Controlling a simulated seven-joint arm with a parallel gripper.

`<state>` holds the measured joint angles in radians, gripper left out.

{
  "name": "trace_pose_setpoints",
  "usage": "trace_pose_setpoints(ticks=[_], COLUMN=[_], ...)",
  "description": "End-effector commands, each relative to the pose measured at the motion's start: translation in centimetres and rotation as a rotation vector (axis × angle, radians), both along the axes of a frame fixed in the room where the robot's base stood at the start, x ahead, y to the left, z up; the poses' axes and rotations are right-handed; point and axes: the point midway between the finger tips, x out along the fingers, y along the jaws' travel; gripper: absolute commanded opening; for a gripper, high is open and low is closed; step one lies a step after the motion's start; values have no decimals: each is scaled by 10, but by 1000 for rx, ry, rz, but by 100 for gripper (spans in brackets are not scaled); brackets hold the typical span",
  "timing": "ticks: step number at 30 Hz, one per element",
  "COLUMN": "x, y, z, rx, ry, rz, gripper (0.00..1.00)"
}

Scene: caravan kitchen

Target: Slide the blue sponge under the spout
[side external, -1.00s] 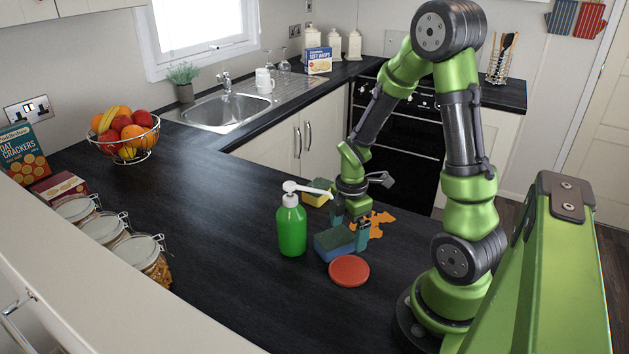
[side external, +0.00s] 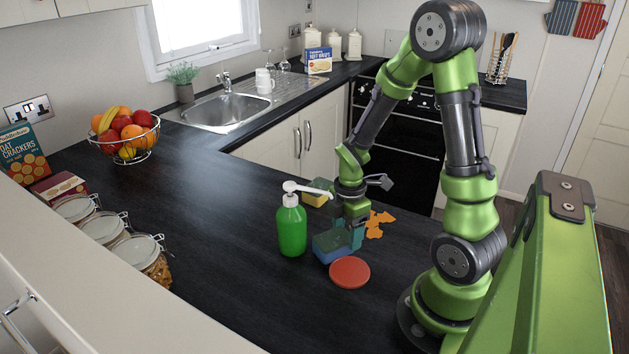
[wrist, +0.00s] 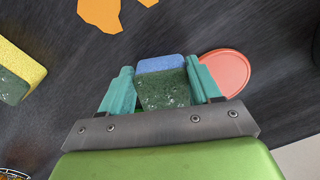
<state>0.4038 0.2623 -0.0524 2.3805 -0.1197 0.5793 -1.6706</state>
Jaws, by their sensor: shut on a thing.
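The blue sponge (side external: 333,247), with a dark green scouring face on top, lies on the dark worktop in front of my gripper. My gripper (side external: 343,236) is shut on it, with a teal finger on each side. In the wrist view the sponge (wrist: 161,84) sits between the two fingers of my gripper (wrist: 162,90). The green soap bottle (side external: 291,228) stands upright just left of the sponge. Its white pump spout (side external: 314,190) points right, toward my gripper, above the sponge's height. The bottle is not in the wrist view.
A red disc (side external: 349,272) lies close in front of the sponge. A yellow and green sponge (side external: 317,193) lies behind the bottle. Orange flat pieces (side external: 378,224) lie right of my gripper. Glass jars (side external: 140,258) stand at the left. The worktop left of the bottle is clear.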

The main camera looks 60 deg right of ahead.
Motion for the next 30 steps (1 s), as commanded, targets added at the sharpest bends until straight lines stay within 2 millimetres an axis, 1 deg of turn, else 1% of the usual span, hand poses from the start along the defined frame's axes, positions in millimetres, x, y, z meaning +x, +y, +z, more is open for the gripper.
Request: trace_pose_setpoints(ticks=[3, 6, 13, 14, 18, 19, 27, 30], x=[0, 0, 0, 0, 0, 0, 0, 0], y=[8, 12, 12, 12, 12, 12, 12, 7], z=[0, 0, 0, 0, 0, 0, 0, 0], rx=[0, 0, 0, 0, 0, 0, -1, -1], ry=[0, 0, 0, 0, 0, 0, -1, -1], rz=[4, 2, 1, 1, 0, 0, 0, -2], gripper=[34, 34, 34, 67, 89, 92, 92, 92])
